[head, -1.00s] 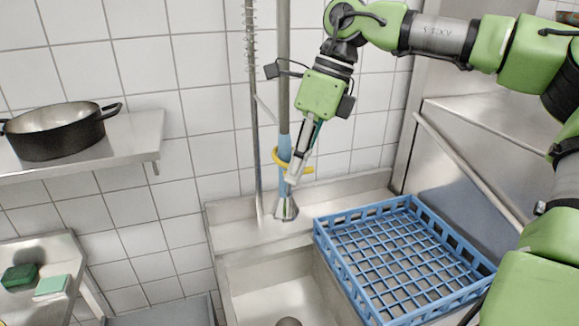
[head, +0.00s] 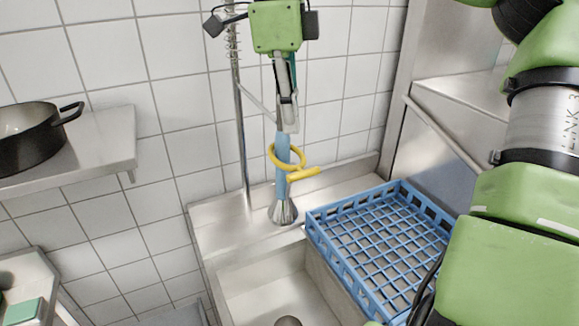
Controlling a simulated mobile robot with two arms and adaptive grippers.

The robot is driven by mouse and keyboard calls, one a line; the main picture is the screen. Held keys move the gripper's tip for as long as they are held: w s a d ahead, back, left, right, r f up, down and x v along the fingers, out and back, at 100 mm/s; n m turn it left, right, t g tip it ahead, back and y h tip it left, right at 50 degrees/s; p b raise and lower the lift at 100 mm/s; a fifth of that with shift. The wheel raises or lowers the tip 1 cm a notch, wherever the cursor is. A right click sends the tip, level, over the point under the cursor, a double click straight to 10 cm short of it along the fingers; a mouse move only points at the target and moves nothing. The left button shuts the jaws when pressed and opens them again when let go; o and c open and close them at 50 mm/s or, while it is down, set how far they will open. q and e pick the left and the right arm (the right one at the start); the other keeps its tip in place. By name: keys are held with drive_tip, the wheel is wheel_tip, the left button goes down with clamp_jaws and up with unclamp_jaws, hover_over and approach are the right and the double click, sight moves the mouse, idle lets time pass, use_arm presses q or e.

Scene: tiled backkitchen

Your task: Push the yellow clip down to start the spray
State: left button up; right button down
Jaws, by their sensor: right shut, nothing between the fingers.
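The yellow clip (head: 302,174) is a ring around the blue spray handle (head: 282,152), with a short bar sticking out to the right. The handle hangs upright above the sink's back ledge, its metal spray head (head: 283,212) at the bottom. My right gripper (head: 290,130) points down from above, in front of the hose. It is shut and empty. Its fingertips are a little above the yellow clip in the picture; whether they touch the handle I cannot tell. My left gripper is out of view.
A blue dish rack (head: 313,228) stands right of the sink basin (head: 262,304). A black pot (head: 30,142) sits on a wall shelf (head: 105,165) at the left. A green sponge (head: 22,312) lies lower left. My right arm fills the right side.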

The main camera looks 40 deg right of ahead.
sight(301, 171)
drive_tip(key=shift+s, duration=1.15)
drive_tip(key=shift+w+f, duration=0.2)
drive_tip(key=shift+f, duration=0.35)
drive_tip(key=shift+w+f, duration=0.2)
drive_tip(key=shift+f, duration=0.35)
drive_tip(key=f, duration=0.3)
drive_tip(key=shift+s+d, duration=0.1)
drive_tip(key=shift+d, duration=0.1)
drive_tip(key=shift+s+f, duration=0.1)
drive_tip(key=shift+f, duration=0.6)
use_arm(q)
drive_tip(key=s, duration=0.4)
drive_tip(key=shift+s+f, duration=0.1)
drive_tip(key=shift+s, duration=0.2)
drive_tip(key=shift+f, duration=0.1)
use_arm(e)
drive_tip(key=shift+f, duration=0.1)
